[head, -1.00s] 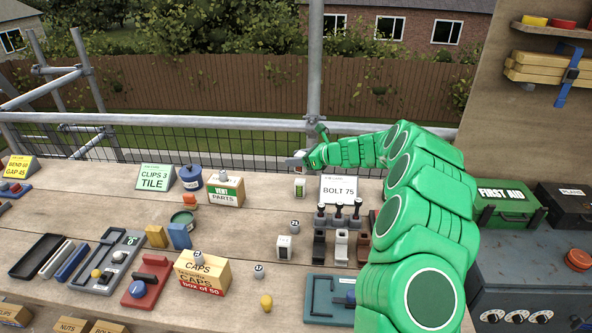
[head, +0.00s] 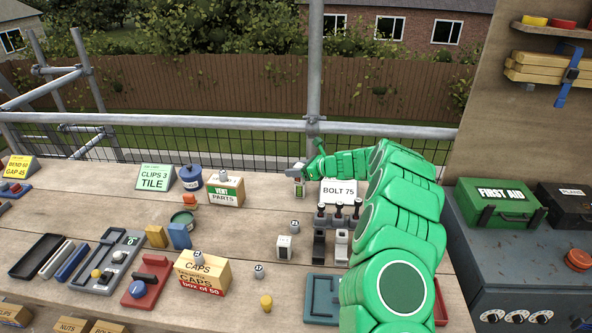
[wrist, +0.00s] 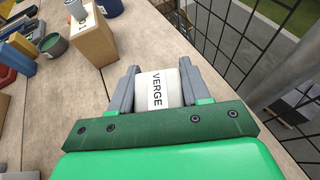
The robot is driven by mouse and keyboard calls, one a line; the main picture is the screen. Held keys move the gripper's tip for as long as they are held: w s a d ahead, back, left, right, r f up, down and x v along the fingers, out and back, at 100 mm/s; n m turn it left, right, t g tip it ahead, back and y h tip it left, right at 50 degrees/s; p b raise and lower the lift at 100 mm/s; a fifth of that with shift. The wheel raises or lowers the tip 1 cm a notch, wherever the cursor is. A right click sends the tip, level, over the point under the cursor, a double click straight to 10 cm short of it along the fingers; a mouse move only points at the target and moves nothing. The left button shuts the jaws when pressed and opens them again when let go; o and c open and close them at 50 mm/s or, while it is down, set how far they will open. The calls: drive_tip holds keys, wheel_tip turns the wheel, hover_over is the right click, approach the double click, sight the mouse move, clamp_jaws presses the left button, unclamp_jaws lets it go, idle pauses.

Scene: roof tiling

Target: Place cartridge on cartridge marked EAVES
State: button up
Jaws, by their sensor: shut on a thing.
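My gripper (head: 296,171) is at the back of the bench, with its jaws shut on a white cartridge. In the wrist view this cartridge (wrist: 158,90) reads VERGE and sits between both fingers. In the head view, a small cartridge with a green label (head: 299,190) stands on the bench directly below my gripper. Its label is too small to read, and the wrist view does not show it. I cannot tell whether the held cartridge touches it. Another white cartridge (head: 284,247) stands nearer the front, its label also unreadable.
The BOLT 75 sign (head: 338,191) stands close on the right, with several black-topped levers (head: 338,217) in front. The VENT PARTS box (head: 226,192) is to the left. Mesh fencing (head: 240,146) runs behind. Bare planks lie between box and cartridge.

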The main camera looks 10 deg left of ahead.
drive_tip(key=o, duration=1.1)
drive_tip(key=shift+f, duration=0.1)
drive_tip(key=shift+c, duration=0.2)
drive_tip(key=shift+d+r, duration=0.1)
drive_tip(key=shift+r, duration=0.1)
drive_tip(key=v, duration=1.1)
drive_tip(key=shift+s+d, duration=0.2)
drive_tip(key=shift+d, duration=0.15)
